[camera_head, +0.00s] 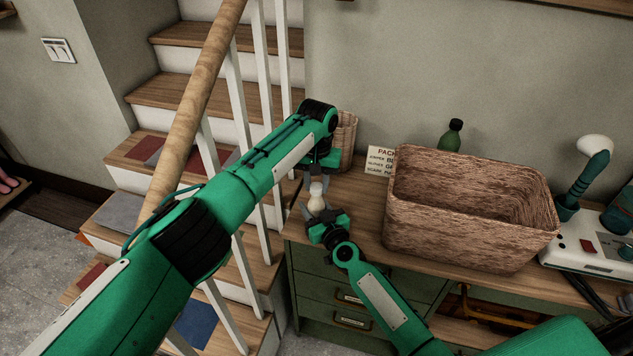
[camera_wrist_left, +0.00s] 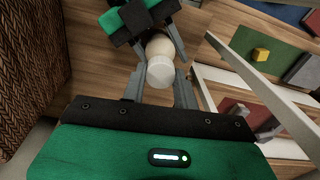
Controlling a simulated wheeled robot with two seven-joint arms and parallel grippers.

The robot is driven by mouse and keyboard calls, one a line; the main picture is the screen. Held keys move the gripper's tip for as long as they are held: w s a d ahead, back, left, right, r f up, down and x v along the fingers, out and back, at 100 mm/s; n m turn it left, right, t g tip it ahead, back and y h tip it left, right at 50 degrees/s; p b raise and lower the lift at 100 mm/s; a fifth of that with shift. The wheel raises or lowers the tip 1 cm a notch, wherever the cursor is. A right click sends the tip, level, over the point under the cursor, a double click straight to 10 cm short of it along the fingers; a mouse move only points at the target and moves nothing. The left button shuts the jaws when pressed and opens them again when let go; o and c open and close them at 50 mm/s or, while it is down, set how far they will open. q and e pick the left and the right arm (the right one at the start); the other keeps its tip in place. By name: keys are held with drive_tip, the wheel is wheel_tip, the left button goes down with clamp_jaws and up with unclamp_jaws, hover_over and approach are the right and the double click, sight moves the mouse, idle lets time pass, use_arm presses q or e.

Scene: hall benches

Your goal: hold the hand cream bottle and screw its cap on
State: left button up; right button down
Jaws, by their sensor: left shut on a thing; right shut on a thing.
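The hand cream bottle (camera_head: 317,204) is a small cream-coloured rounded thing above the left end of the bench. My right gripper (camera_head: 320,214) is shut on it from below; its dark jaws also show at the top of the left wrist view (camera_wrist_left: 147,22). The bottle's pale body (camera_wrist_left: 158,46) shows there too. The white cap (camera_wrist_left: 160,71) is between the fingers of my left gripper (camera_wrist_left: 160,80), which is shut on it. In the head view the left gripper (camera_head: 317,181) points down, with the cap in line above the bottle. I cannot tell whether the cap is seated on the bottle.
A large woven basket (camera_head: 455,235) stands right of the grippers on the wooden bench (camera_head: 360,215). A smaller basket (camera_head: 347,140), a card (camera_head: 380,161) and a green bottle (camera_head: 452,137) are behind. A stair railing (camera_head: 235,100) stands close on the left.

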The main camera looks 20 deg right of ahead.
use_arm(q)
drive_tip(key=m, duration=1.1)
drive_tip(key=shift+s, duration=0.1)
drive_tip(key=m, duration=0.4)
drive_tip(key=shift+m, duration=0.4)
drive_tip(key=m, duration=1)
drive_tip(key=shift+m, duration=0.3)
drive_tip(key=m, duration=0.4)
drive_tip(key=shift+a+m, duration=0.1)
drive_tip(key=shift+m, duration=0.2)
drive_tip(key=m, duration=0.2)
drive_tip(key=shift+m, duration=0.4)
drive_tip(key=m, duration=0.2)
drive_tip(key=shift+r+m, duration=0.1)
drive_tip(key=shift+m, duration=1.5)
